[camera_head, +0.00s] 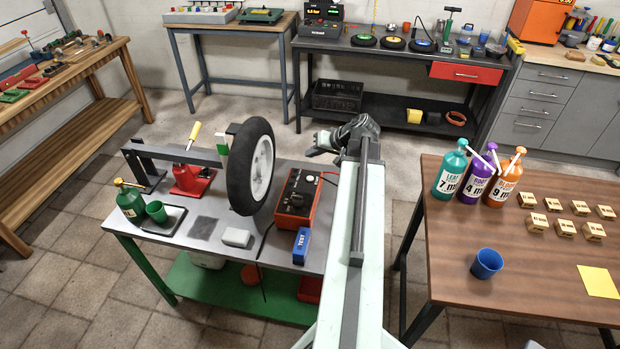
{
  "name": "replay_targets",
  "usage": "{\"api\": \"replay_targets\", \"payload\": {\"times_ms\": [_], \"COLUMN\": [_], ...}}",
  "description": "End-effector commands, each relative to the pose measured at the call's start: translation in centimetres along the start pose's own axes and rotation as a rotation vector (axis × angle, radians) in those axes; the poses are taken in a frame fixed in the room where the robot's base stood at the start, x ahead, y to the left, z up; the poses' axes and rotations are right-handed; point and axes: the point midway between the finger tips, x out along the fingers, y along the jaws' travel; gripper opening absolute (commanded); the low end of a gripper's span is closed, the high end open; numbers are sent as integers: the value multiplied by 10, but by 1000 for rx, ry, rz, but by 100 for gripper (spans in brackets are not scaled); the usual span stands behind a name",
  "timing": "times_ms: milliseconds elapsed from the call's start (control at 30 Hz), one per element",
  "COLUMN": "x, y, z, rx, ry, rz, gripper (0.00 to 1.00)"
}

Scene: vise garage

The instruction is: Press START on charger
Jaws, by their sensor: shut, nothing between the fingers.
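Two devices here could be the charger, and their lettering is too small to read. One is an orange-red box with a black control face (297,193), on the grey bench just right of the upright tyre. The other is a black unit with small lit displays (322,14), on the dark workbench at the back. I cannot make out a START button on either. My gripper (316,145) is shut and empty, pointing left at the end of my extended arm. It is in the air above and beyond the orange-red box, apart from both devices.
A black tyre (241,168) stands on the grey bench (205,228), close left of the orange-red box. A blue TEST block (301,246) lies in front of the box. A wooden table (450,255) with pump bottles (451,172) is on the right. Tiled floor separates the benches.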

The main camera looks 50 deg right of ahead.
Motion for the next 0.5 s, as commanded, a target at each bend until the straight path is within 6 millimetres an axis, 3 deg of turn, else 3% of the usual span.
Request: {"api": "replay_targets", "payload": {"times_ms": [500], "x": [55], "y": [36], "z": [39], "rx": [-3], "ry": [-2], "rz": [-2], "gripper": [0]}}
